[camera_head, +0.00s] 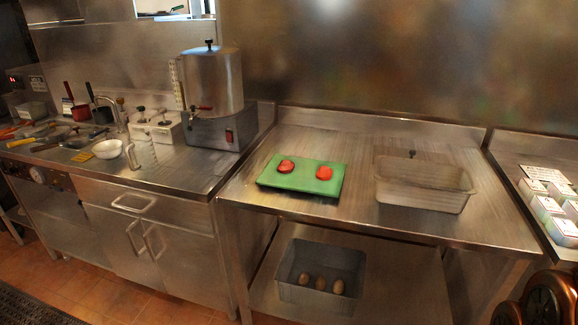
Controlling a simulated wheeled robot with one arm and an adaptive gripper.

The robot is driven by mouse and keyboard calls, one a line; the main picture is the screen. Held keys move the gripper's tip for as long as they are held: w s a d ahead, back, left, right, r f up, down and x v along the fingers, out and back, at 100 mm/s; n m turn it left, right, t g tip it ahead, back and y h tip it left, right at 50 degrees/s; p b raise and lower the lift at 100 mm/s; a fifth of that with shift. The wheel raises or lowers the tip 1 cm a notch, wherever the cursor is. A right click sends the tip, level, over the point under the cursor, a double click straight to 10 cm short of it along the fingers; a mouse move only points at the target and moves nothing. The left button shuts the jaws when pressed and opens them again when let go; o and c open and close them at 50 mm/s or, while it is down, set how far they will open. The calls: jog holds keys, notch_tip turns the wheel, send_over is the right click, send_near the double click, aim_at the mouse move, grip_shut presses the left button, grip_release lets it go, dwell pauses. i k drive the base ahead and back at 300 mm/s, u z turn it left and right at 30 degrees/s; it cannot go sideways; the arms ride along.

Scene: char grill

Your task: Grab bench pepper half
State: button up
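Two red pieces that look like pepper halves lie apart on a green board on the steel bench. The left pepper half (286,166) is toward the board's left side. The right pepper half (324,172) is toward its right side. The green board (303,184) lies flat near the bench's left front. My gripper is not in view.
A grey tub with several brown round items (296,294) sits on the lower shelf. A large metal urn (212,82) stands left. Bench space is clear around the board.

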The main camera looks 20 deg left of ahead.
aim_at(287, 166)
jog(key=k, duration=0.5)
jog(key=u, duration=0.4)
jog(key=i, duration=0.75)
jog(key=u, duration=1.35)
jog(key=i, duration=0.9)
jog(key=u, duration=1.05)
